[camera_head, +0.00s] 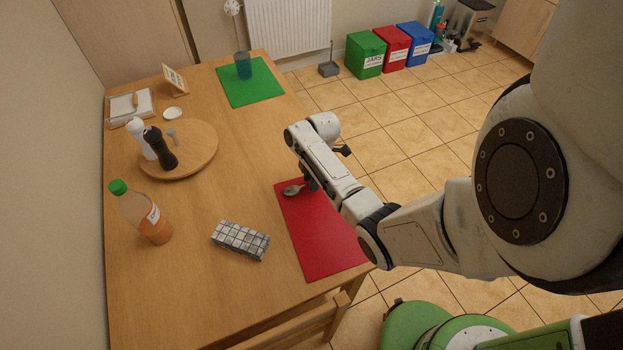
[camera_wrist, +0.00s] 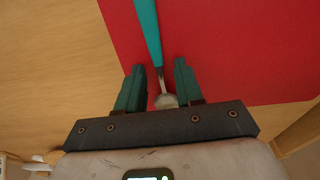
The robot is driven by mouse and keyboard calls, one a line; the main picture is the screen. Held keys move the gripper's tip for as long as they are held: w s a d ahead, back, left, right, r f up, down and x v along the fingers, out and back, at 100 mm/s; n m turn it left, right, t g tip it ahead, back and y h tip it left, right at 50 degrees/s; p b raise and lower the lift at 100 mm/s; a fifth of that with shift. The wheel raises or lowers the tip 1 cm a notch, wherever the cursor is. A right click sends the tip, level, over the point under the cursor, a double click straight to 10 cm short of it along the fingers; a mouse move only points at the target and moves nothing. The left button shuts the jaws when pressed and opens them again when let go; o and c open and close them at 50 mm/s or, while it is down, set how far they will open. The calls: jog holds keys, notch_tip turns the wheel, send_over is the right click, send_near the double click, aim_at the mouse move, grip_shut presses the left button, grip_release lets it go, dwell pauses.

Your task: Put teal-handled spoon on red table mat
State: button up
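The teal-handled spoon (camera_wrist: 149,35) lies over the red table mat (camera_head: 325,240) near the mat's far-left corner. In the wrist view the mat (camera_wrist: 240,45) shows beneath the handle and around the metal bowl (camera_wrist: 165,101). In the head view the bowl (camera_head: 292,190) shows beside my gripper (camera_head: 311,184); my arm hides most of the handle. In the wrist view my gripper (camera_wrist: 159,88) is open, with one finger on each side of the spoon's neck and a gap on both sides.
A chair (camera_head: 300,325) stands at the near edge.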

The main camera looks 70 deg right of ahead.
notch_tip(320, 180, up, 12)
jog(key=s+d, duration=0.1)
jog(key=w+a+f+m, duration=0.2)
jog(key=a, duration=0.7)
jog(key=w+a+f+m, duration=0.1)
jog(key=w+a+f, duration=0.1)
jog(key=a, duration=0.8)
jog(key=s+a+r+m+h, duration=0.1)
jog(key=s+a+r+m, duration=0.1)
jog(key=s+a+m, duration=0.4)
jog(key=s+a, duration=0.4)
jog(key=a, duration=0.1)
jog(key=shift+a+b, duration=0.25)
jog(key=shift+b, duration=0.15)
